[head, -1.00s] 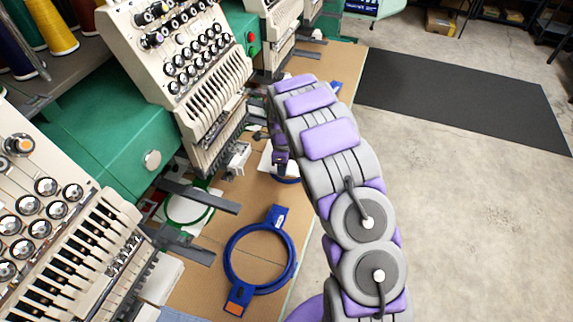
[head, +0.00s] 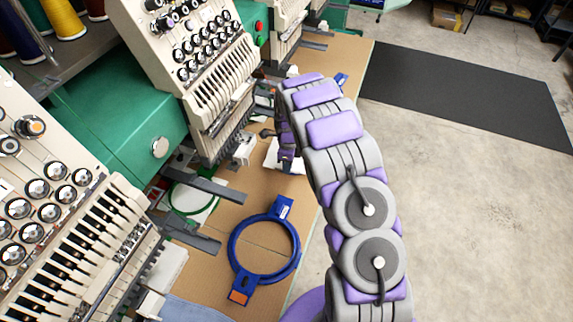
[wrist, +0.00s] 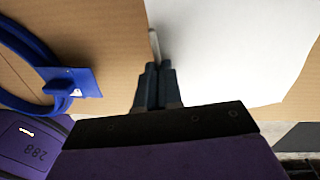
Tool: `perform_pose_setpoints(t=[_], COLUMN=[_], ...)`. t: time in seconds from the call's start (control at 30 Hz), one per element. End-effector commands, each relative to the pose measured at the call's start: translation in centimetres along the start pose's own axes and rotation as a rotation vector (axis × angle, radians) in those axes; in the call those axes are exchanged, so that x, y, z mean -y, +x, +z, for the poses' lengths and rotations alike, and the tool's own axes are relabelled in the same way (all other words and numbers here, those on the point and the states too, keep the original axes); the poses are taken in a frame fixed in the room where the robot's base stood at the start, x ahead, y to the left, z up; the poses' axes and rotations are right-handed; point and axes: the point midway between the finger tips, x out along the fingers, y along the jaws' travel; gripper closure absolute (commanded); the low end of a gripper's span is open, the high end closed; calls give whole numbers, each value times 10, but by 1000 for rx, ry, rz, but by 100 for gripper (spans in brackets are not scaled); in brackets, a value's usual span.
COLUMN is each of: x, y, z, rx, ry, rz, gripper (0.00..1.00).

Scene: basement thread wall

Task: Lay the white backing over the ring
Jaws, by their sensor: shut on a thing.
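The white backing (wrist: 228,45) is a flat white sheet that fills much of the upper right of the wrist view. My gripper (wrist: 156,72) is shut on the backing at its left edge, above the brown tabletop. In the head view a small part of the backing (head: 271,156) shows beside my arm, which hides the rest and my fingertips. A blue ring (head: 234,248) with two tabs lies flat on the table, nearer than my gripper. A blue ring (wrist: 32,42) with a bracket also shows at the left of the wrist view, apart from the backing.
Embroidery machines (head: 215,85) line the table's left side, with dark arms (head: 205,190) reaching over it. A green hoop (head: 180,205) sits under one machine. Thread cones (head: 65,18) stand on a shelf. The floor right of the table is open, with a black mat (head: 460,95).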

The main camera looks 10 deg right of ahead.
Motion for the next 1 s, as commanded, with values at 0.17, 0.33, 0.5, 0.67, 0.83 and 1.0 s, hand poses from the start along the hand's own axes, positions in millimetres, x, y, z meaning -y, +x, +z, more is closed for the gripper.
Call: perform_pose_setpoints(t=[0.17,0.33,0.5,0.67,0.83,1.0], x=[1,0,-1,0,0,1], y=[0,0,0,0,-13,-46], z=[-2,1,2,1,0,1], rx=[1,-1,-3,-1,0,1], ry=[1,1,0,1,1,0], rz=[1,0,-1,0,-1,-5], gripper=[90,74,65,65,65,65])
